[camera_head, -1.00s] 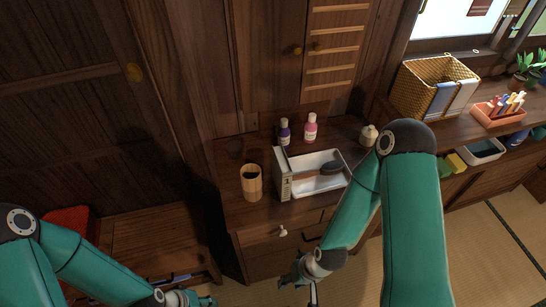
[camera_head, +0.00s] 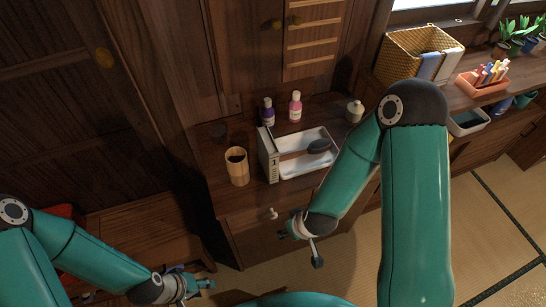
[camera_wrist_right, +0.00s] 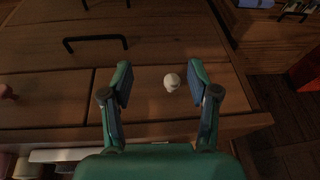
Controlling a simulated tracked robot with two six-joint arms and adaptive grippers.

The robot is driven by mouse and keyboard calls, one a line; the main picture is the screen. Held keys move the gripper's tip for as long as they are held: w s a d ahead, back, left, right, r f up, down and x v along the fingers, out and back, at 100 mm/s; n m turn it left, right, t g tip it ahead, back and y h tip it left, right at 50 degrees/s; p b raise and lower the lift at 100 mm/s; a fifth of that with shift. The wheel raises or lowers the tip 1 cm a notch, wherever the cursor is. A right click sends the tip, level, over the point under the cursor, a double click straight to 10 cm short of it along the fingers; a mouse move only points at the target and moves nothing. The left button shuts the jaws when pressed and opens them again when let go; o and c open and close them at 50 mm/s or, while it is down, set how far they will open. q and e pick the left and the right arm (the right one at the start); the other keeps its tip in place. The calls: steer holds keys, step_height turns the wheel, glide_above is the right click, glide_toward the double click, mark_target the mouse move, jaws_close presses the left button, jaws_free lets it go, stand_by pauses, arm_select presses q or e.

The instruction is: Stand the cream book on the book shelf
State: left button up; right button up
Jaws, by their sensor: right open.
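A cream book (camera_head: 268,158) with dark marks on its spine stands upright on the cabinet top, against the left side of a white tray (camera_head: 300,172). My right gripper (camera_head: 296,228) is in front of the cabinet's drawers, below the book and apart from it. In the right wrist view its fingers (camera_wrist_right: 158,68) are spread and empty, with a white round knob (camera_wrist_right: 171,82) between them in the picture; I cannot tell if they touch it. My left gripper (camera_head: 196,284) is low at the left, away from the book; its jaws are too small to read. I cannot clearly pick out the book shelf.
A wooden cup (camera_head: 237,168) stands left of the book. A purple bottle (camera_head: 267,112) and a pink bottle (camera_head: 295,107) stand behind it. A dark oval object (camera_head: 319,146) lies in the tray. A small white jar (camera_head: 355,110) stands farther right. A wicker basket (camera_head: 398,62) is on the right counter.

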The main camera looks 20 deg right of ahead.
mark_target(273, 155)
steer(key=w+d+r+t+h+b, duration=0.3)
steer(key=w+r+t+b, duration=0.3)
steer(key=w+r+b, duration=0.35)
steer(key=s+a+r+t+y+b, duration=0.1)
steer(key=s+a+r+t+b, duration=0.15)
steer(key=r+b, duration=0.3)
steer(key=s+a+r+t+y+b, duration=0.1)
steer(key=s+r+t+b, duration=0.1)
steer(key=r+t+b, duration=0.3)
steer(key=w+p, duration=0.1)
steer(key=w+g+p, duration=0.1)
steer(key=p, duration=0.1)
steer(key=w+g+p, duration=0.1)
steer(key=w, duration=0.1)
steer(key=shift+a+f+m+g+p, duration=0.15)
steer(key=shift+f+m+g+p, duration=0.1)
steer(key=shift+m+p, duration=0.15)
steer(key=x, duration=0.5)
steer(key=shift+w+f, duration=0.15)
steer(key=shift+f, duration=0.1)
steer(key=shift+r+b+x, duration=0.1)
steer(key=shift+b+x, duration=0.2)
steer(key=shift+x, duration=1.15)
steer(key=shift+r+b+x, duration=0.15)
steer(key=shift+b+x, duration=0.1)
steer(key=shift+x, duration=1.25)
arm_select(q)
step_height(273, 155, down, 18)
steer(key=shift+a, duration=0.1)
